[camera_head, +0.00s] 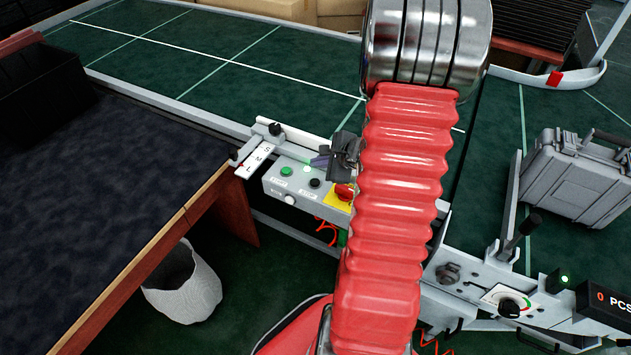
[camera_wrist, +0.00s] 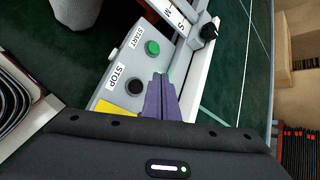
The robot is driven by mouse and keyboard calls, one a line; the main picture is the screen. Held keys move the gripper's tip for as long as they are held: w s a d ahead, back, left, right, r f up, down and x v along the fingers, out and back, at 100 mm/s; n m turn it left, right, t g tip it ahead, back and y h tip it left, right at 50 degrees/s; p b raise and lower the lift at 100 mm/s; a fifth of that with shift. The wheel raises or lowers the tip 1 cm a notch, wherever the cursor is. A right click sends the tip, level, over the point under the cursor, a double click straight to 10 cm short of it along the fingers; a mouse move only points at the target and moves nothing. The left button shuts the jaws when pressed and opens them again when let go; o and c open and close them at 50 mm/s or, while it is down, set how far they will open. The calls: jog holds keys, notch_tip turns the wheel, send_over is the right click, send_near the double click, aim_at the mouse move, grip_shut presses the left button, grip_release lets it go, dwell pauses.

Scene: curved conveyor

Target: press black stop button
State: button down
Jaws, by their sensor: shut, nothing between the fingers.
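The black stop button (camera_wrist: 135,88) sits on a grey control box, beside the STOP label in the wrist view. It also shows in the head view (camera_head: 315,183). The green start button (camera_wrist: 152,47) is farther along the same box, by the START label, and shows in the head view (camera_head: 286,171). My gripper (camera_wrist: 160,76) is shut and empty, its purple fingertips to the right of the black button in the wrist view. In the head view my gripper (camera_head: 318,161) is above the box's back edge, near the black button. I cannot tell the exact height gap.
A red emergency button (camera_head: 344,191) on a yellow plate is right of the black button. An S-M-L selector (camera_head: 257,165) is at the box's left. The green conveyor (camera_head: 215,55) runs behind. A grey case (camera_head: 575,175) stands on the right belt. A dark table (camera_head: 90,190) is left.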

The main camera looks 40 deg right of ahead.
aim_at(318, 184)
jog(key=shift+f, duration=2.5)
jog(key=shift+f, duration=0.15)
jog(key=shift+f, duration=0.25)
jog(key=shift+f, duration=0.4)
dwell(1.0)
jog(key=shift+r, duration=0.85)
jog(key=shift+r, duration=0.1)
jog(key=shift+r, duration=2.4)
